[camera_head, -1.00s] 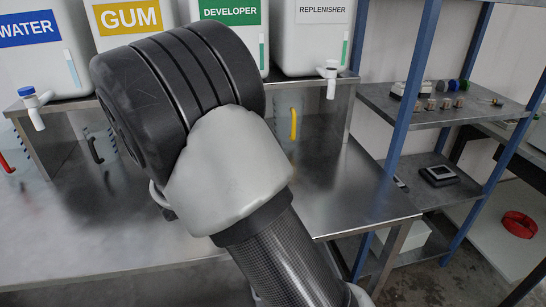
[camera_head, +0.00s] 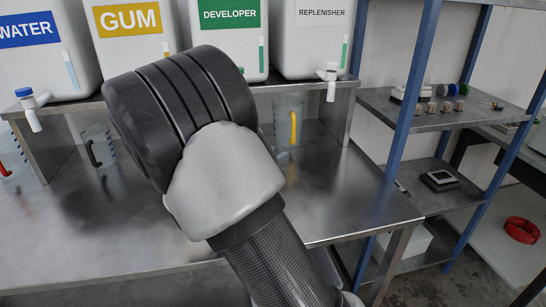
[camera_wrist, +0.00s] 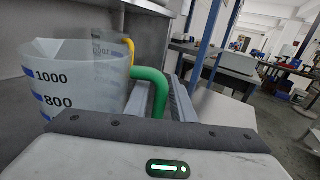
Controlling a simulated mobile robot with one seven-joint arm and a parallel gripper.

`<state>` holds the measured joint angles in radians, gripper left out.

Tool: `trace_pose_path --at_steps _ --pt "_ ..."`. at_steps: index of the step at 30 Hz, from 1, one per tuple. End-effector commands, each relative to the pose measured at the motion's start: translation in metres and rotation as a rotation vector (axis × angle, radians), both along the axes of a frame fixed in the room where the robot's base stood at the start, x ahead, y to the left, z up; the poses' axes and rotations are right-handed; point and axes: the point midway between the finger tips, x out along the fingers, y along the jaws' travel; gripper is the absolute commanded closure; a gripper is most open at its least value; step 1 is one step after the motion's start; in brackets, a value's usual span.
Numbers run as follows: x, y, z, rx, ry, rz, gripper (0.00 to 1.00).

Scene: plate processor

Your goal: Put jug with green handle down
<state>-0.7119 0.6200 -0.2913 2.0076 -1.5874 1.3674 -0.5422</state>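The jug with the green handle (camera_wrist: 75,90) is a clear measuring jug with blue marks, upright at the left of the wrist view. Its green handle (camera_wrist: 152,82) curves down between the two grey fingers of my gripper (camera_wrist: 160,103), which look closed on it. In the head view my arm hides both the jug and my gripper. The jug's bottom is out of sight behind my gripper body, so I cannot tell whether it touches the steel table (camera_head: 340,195).
A jug with a yellow handle (camera_head: 293,128) stands under the raised shelf, close behind the held jug in the wrist view. A black-handled jug (camera_head: 97,150) and a red handle (camera_head: 5,170) are at left. White canisters (camera_head: 310,50) with taps line the shelf. The table's right part is clear.

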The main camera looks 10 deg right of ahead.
Motion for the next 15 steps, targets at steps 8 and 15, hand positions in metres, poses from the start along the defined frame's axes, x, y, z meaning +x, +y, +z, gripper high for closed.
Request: trace_pose_path --at_steps 8,15 --pt "0.000 0.000 0.000 0.001 -0.001 0.000 0.70" --pt "-0.007 0.013 0.005 0.000 0.000 0.004 0.70"
